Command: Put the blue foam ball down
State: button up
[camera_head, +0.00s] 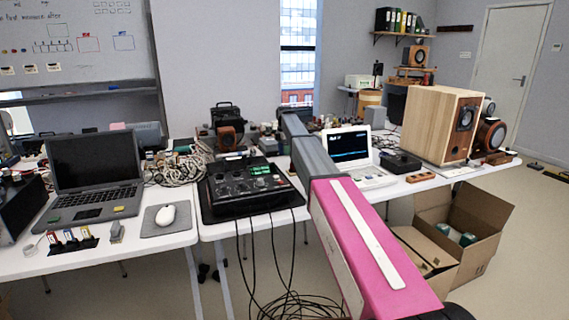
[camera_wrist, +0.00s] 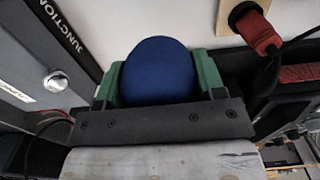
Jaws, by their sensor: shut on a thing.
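The blue foam ball (camera_wrist: 157,68) shows in the wrist view as a smooth dark blue dome. It sits between the two green fingers of my gripper (camera_wrist: 158,80), which is shut on it. A dark bar of my gripper covers the ball's near side. A white surface shows beyond the ball; I cannot tell whether the ball touches it. In the head view my arm reaches forward over the white table, and I cannot make out the gripper or the ball there.
In the wrist view, a grey box marked JUNCTION (camera_wrist: 28,50) is at left and a red-and-black item (camera_wrist: 257,35) at right. In the head view, a black mixer (camera_head: 248,187), an open laptop (camera_head: 352,150) and a wooden speaker (camera_head: 432,122) crowd the tables. An open carton (camera_head: 478,215) stands on the floor.

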aim_at(285, 165)
jog(key=shift+f, duration=3.3)
jog(key=shift+f, duration=0.15)
jog(key=o, duration=0.9)
notch_tip(285, 165, up, 12)
jog(key=shift+r, duration=0.2)
